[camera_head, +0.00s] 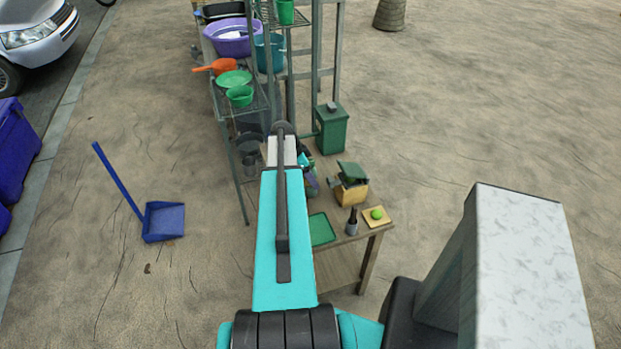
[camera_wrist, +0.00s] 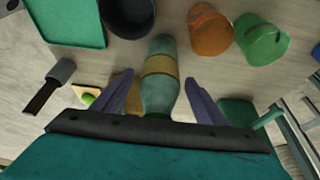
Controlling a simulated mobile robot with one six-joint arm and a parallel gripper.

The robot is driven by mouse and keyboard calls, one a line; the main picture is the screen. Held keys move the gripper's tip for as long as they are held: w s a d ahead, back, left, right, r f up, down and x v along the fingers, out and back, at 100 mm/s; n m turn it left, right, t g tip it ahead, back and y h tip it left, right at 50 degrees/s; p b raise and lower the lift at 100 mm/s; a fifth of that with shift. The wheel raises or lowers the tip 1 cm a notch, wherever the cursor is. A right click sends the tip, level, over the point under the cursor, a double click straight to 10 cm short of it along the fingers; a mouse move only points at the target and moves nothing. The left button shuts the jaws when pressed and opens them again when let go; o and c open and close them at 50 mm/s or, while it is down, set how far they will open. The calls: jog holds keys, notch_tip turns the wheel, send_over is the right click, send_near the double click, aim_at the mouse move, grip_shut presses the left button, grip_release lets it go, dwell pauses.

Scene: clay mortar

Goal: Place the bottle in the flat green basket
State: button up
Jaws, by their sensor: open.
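A teal-green bottle (camera_wrist: 160,95) with a tan band shows in the middle of the wrist view. My gripper (camera_wrist: 160,77) is open, with one finger on each side of the bottle and a visible gap to each. The flat green basket (camera_wrist: 66,22) lies at the upper left of the wrist view. In the head view the flat green basket (camera_head: 321,229) is on the small wooden table, just right of my arm. My arm hides my gripper and most of the bottle's area in the head view.
A dark bowl (camera_wrist: 127,14), an orange cup (camera_wrist: 210,32) and a green cup (camera_wrist: 262,40) are beyond the bottle. A grey-and-black object (camera_head: 351,222) and a small board with a green ball (camera_head: 377,214) stand near the basket. A metal shelf (camera_head: 262,100) stands behind.

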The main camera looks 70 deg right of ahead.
aim_at(313, 160)
dwell(0.5)
jog(key=c, duration=1.5)
jog(key=shift+r, duration=0.15)
jog(key=shift+r+b, duration=1.5)
jog(key=shift+r, duration=3.35)
